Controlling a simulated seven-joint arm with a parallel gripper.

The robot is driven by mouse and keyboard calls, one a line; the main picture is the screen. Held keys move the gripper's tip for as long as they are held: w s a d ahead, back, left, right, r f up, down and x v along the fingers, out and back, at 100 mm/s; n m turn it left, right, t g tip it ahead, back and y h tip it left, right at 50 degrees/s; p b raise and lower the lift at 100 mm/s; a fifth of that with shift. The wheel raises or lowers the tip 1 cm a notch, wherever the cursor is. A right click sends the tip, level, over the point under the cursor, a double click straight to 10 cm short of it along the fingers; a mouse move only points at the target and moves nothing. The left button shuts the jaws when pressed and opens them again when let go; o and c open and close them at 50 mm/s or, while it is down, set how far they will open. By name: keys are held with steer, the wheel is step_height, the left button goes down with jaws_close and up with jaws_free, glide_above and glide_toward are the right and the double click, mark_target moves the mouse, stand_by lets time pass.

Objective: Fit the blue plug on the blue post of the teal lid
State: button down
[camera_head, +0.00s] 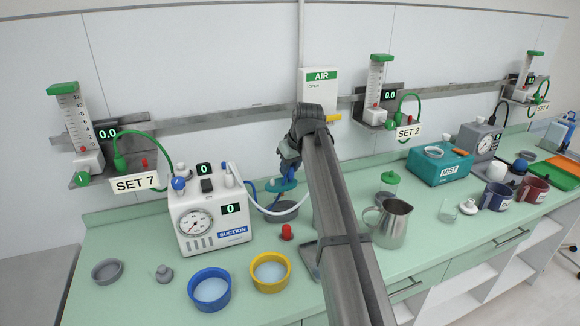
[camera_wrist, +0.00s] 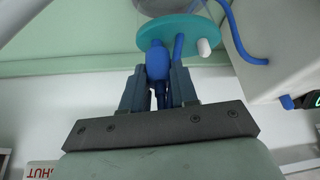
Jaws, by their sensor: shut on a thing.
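In the wrist view the teal lid (camera_wrist: 195,28) shows as a disc with a blue post (camera_wrist: 179,48) and a short white post (camera_wrist: 205,47). My gripper (camera_wrist: 160,78) is shut on the blue plug (camera_wrist: 158,62), whose rounded end overlaps the lid's edge in that view. The plug is beside the blue post in the picture; I cannot tell whether they touch.
The white suction unit (camera_head: 207,213) stands close at left, with a clear tube and blue tubing (camera_wrist: 243,40) near the lid. A red cap (camera_head: 287,231), yellow bowl (camera_head: 270,272) and blue bowl (camera_head: 209,289) lie in front. A steel jug (camera_head: 389,224) stands right.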

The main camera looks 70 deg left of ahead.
steer(key=shift+f, duration=0.85)
stand_by(0.7)
steer(key=c, duration=0.8)
jaws_free()
steer(key=shift+r, duration=3.5)
